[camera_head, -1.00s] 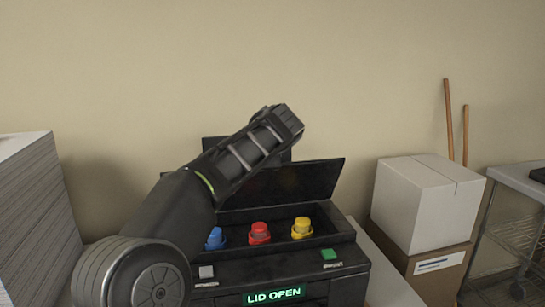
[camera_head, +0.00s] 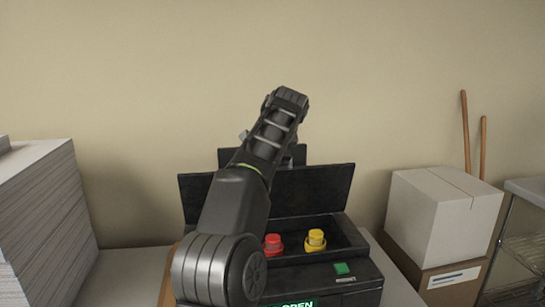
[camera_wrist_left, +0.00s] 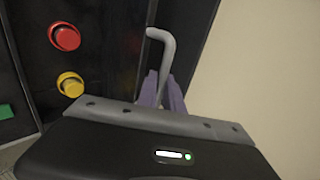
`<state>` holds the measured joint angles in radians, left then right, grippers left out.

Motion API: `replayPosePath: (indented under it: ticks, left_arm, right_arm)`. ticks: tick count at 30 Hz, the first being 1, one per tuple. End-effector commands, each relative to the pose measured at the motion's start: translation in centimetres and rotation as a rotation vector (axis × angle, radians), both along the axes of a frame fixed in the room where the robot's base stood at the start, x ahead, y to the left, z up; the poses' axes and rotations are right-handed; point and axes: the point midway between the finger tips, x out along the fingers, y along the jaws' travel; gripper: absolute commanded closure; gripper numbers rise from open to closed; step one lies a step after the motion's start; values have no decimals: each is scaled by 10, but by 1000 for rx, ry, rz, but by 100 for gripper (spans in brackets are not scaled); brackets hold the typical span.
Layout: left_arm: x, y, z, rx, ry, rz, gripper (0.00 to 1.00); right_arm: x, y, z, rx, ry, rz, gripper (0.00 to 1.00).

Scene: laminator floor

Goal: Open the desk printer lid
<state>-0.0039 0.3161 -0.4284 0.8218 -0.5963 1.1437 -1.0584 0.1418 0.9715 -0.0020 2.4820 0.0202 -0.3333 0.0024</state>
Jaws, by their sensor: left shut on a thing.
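The black desk printer (camera_head: 375,270) stands on a table with its lid (camera_head: 315,190) raised at the back. Its green sign (camera_head: 297,304) shows "OPEN", partly cut off and covered by my arm. A red cap (camera_head: 273,243) and a yellow cap (camera_head: 316,239) sit in the open bay; they also show in the left wrist view. My left arm reaches over the printer and hides the lid's middle. In the left wrist view my left gripper (camera_wrist_left: 161,90) is shut on a grey bar handle (camera_wrist_left: 163,45). In the head view its fingers are hidden. My right gripper is out of view.
A tall paper stack (camera_head: 45,220) stands at the left. A white box (camera_head: 440,215) on a brown box (camera_head: 455,280) stands right of the printer, with two wooden poles (camera_head: 465,140) behind. A wire-shelf cart (camera_head: 525,240) is at the far right. The wall above is bare.

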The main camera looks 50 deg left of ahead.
Motion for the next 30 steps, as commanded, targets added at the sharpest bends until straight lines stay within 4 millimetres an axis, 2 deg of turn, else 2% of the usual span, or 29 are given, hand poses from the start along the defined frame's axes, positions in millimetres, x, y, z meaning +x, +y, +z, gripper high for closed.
replayPosePath:
  ticks: [2, 3, 11, 22, 30]
  left_arm:
    - [0, 0, -1, -1, 1, 1, 100]
    - [0, 0, -1, -1, 1, 1, 88]
    - [0, 0, -1, 0, 1, 1, 68]
    - [-2, -4, 3, 0, -1, -1, 68]
    - [-18, -28, 29, 0, -3, -3, 68]
  right_arm:
    - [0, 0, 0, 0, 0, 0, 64]
    - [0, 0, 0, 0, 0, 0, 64]
    - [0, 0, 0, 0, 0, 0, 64]
    - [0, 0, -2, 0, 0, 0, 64]
    - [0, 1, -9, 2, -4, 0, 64]
